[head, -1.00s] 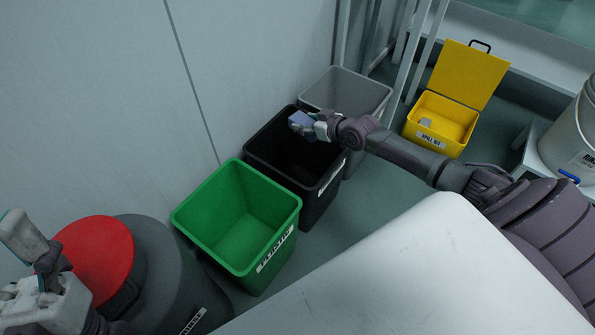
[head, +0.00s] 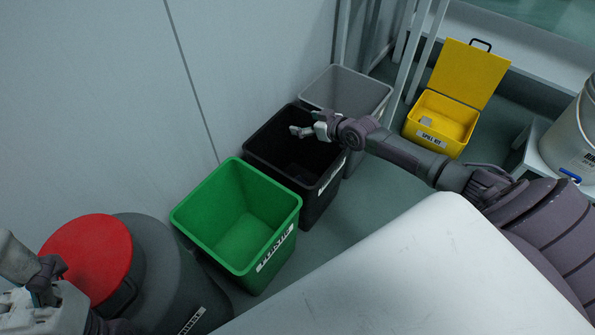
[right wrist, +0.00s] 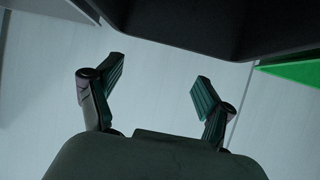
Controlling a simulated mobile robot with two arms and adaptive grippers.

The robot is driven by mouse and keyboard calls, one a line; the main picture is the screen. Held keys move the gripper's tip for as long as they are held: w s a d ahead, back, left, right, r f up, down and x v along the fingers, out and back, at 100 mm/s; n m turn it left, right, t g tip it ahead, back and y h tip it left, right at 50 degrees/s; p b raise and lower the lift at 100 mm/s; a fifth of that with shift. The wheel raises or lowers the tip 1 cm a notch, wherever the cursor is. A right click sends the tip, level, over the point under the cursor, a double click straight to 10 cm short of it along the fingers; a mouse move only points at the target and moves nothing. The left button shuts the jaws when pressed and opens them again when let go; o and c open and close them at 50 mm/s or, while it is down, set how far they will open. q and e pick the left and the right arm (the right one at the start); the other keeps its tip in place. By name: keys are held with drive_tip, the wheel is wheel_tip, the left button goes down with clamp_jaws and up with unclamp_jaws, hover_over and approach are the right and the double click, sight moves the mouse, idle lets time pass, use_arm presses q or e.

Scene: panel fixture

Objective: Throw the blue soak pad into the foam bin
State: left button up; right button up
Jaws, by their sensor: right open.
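My right gripper (head: 303,130) is open and empty over the black bin (head: 318,205). The bin's label is partly in shadow and I cannot read it. In the right wrist view the two fingers of my right gripper (right wrist: 158,73) are spread with nothing between them, and a dark bin edge (right wrist: 205,25) crosses the top.
A green bin (head: 225,225) stands left of the black one, and a grey bin (head: 340,85) behind it. A red-lidded dark container (head: 165,265) is at lower left. An open yellow spill kit box (head: 432,140) and a white bucket (head: 575,140) stand right.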

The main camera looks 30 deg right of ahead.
drive_tip(key=v, duration=1.2)
drive_tip(key=shift+s+f, duration=0.15)
